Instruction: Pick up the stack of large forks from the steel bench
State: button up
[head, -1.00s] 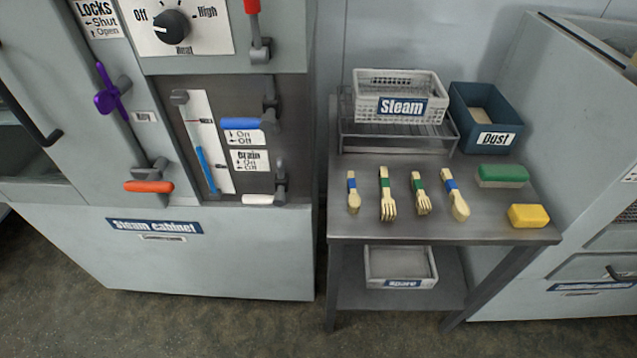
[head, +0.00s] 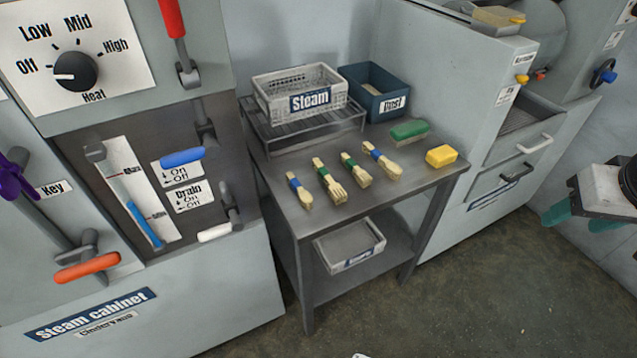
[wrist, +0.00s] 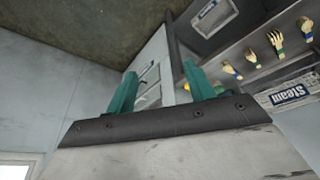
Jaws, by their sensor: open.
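The stack of large forks (head: 328,180), pale wood with a green band, lies on the steel bench (head: 425,180), second from the left in a row of banded utensils. It also shows in the wrist view (wrist: 277,42). To its right lies a smaller green-banded fork stack (head: 356,169). Blue-banded spoon-like stacks lie at the row's left end (head: 299,191) and right end (head: 382,161). My gripper (head: 580,219), with teal fingers, is at the right edge of the head view, well away from the bench. It is open and empty; its fingers stand apart in the wrist view (wrist: 160,72).
Behind the row stand a white Steam basket (head: 300,95) on a rack and a blue Dust bin (head: 375,92). A green block (head: 408,131) and a yellow block (head: 441,156) lie at the right. The steam cabinet (head: 140,290) flanks the bench; floor in front is clear.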

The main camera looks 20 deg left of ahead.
jog(key=w+a+f+n+t+y, duration=0.1)
jog(key=w+a+f+n+t, duration=0.1)
jog(key=w+a+f, duration=0.4)
jog(key=n+t+y, duration=0.3)
jog(key=n+y, duration=0.3)
jog(key=y, duration=0.3)
send_near(339, 193)
jog(key=x, duration=0.3)
jog(key=shift+w+a+f, duration=0.1)
jog(key=shift+w, duration=0.1)
jog(key=x, duration=0.7)
jog(key=shift+a, duration=0.15)
jog(key=c, duration=1)
